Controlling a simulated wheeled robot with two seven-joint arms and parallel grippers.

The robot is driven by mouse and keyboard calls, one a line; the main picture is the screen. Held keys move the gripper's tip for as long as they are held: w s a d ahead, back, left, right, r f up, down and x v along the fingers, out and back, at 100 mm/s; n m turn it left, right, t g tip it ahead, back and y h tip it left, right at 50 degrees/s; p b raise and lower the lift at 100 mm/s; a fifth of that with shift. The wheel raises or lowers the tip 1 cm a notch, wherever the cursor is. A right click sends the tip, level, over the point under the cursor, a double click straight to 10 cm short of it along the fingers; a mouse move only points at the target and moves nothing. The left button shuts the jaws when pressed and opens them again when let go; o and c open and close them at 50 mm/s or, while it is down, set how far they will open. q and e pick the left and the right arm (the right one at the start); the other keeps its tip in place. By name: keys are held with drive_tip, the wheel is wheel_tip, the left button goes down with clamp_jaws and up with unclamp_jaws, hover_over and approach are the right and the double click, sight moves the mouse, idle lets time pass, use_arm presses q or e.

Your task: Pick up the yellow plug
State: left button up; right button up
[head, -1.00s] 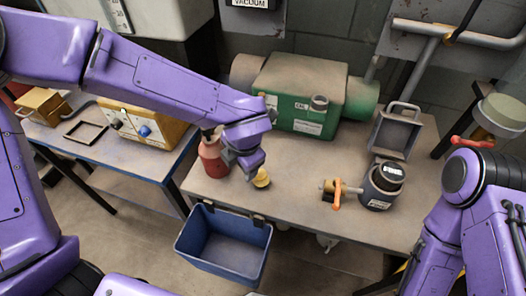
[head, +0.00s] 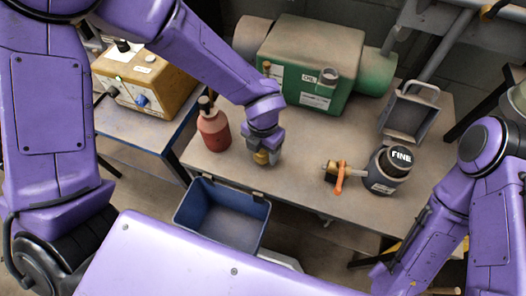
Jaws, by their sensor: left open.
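The yellow plug (head: 262,157) stands on the workbench in the head view, partly hidden by my left gripper. My left gripper (head: 264,155) points down at it with its fingers around or just beside the plug. The jaws are open, and I cannot tell whether a finger touches the plug. My right arm shows at the lower right, but its gripper is out of view.
A red bottle (head: 214,131) stands close to the left of my left gripper. A green machine (head: 312,55) is behind it. A dark "FINE" canister (head: 387,171) with an orange-handled valve (head: 338,177) is to the right. A blue bin (head: 221,217) hangs at the bench front.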

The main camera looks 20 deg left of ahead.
use_arm(q)
drive_tip(key=shift+s+f, duration=0.1)
drive_tip(key=shift+f, duration=0.8)
drive_tip(key=c, duration=0.9)
drive_tip(key=shift+o, duration=0.2)
